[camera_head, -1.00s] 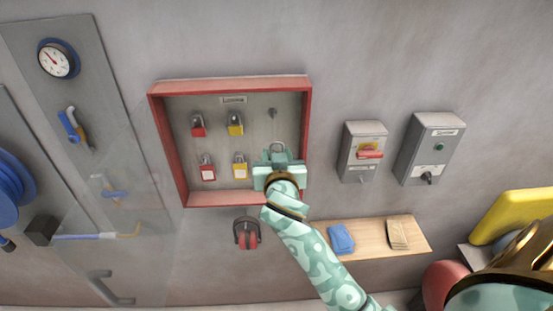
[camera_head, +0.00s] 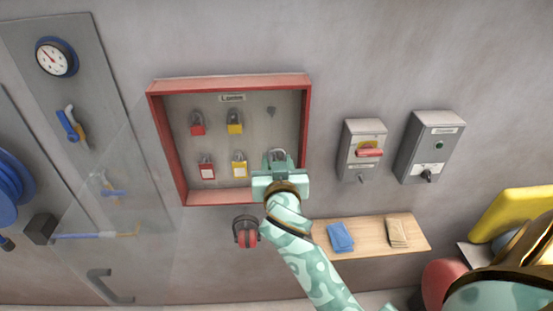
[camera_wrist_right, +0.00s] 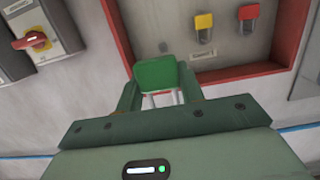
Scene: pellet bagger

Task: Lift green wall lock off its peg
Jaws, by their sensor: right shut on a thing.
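My right gripper (camera_head: 278,172) is at the lower right of the red-framed lock box (camera_head: 230,82). It is shut on the green lock (camera_wrist_right: 158,74), whose green body stands between the fingers in the right wrist view. In the head view the grey shackle (camera_head: 277,154) rises above the gripper, and the gripper hides most of the lock body. I cannot tell whether the shackle still touches a peg. A bare peg (camera_head: 271,111) shows at the box's upper right. My left gripper is not in view.
Red locks (camera_head: 198,127) and yellow locks (camera_head: 235,126) hang on the left of the box. Two grey switch boxes (camera_head: 362,135) are on the wall at right. A wooden shelf (camera_head: 370,240) is below them. Red ear muffs (camera_head: 246,233) hang below the box.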

